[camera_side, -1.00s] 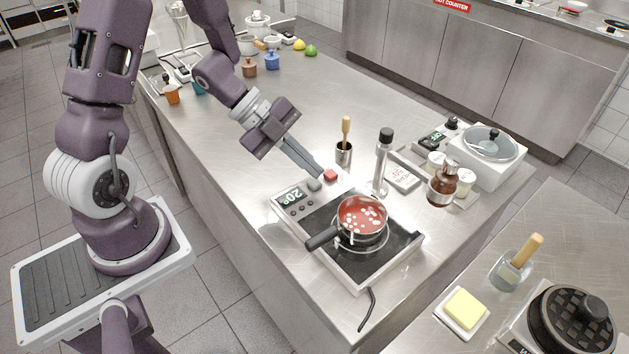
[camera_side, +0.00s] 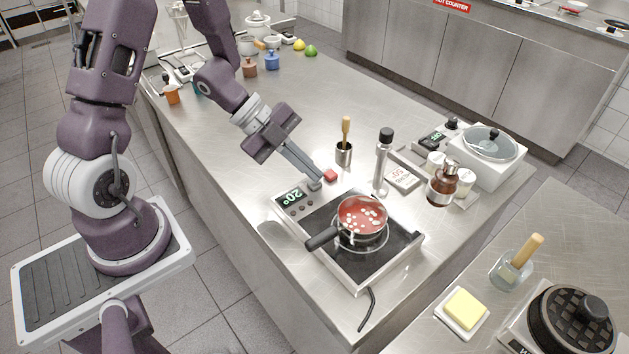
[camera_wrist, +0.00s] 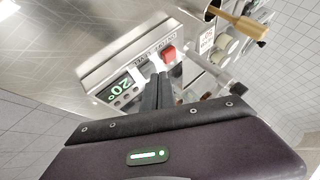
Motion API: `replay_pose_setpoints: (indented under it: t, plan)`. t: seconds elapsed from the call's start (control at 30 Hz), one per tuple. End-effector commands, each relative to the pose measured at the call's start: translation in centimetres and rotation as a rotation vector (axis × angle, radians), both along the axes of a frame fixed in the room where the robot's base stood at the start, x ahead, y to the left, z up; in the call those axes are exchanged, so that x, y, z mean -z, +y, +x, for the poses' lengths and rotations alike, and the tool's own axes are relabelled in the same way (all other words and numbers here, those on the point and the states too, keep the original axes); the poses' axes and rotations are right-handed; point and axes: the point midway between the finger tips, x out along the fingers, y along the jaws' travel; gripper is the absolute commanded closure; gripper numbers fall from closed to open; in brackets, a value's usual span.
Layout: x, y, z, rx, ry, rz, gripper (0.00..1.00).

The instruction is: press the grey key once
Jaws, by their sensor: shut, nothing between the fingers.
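The grey key (camera_side: 315,187) is on the control strip of the hotplate (camera_side: 290,224), between the green display (camera_side: 289,197) reading 20° and the red key (camera_side: 330,175). My gripper (camera_side: 319,179) is shut and empty, its fingers slanting down with the tips right at the grey key and partly covering it. Whether they touch or push it in, I cannot tell. In the wrist view, my shut fingers (camera_wrist: 160,77) reach the strip between the display (camera_wrist: 121,90) and the red key (camera_wrist: 169,53); the grey key is mostly hidden by them there.
A red pan (camera_side: 358,216) with pale pieces sits on the hotplate, its black handle (camera_side: 322,238) pointing front left.

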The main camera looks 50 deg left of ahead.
Motion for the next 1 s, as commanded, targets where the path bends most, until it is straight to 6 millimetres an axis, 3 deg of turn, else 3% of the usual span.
replay_pose_setpoints:
  t: [0.77,1.0]
  plan:
    - [0.7,0.0,0.0,0.001,0.0,0.001,1.0]
    - [-0.5,0.0,0.0,0.002,-0.002,0.001,1.0]
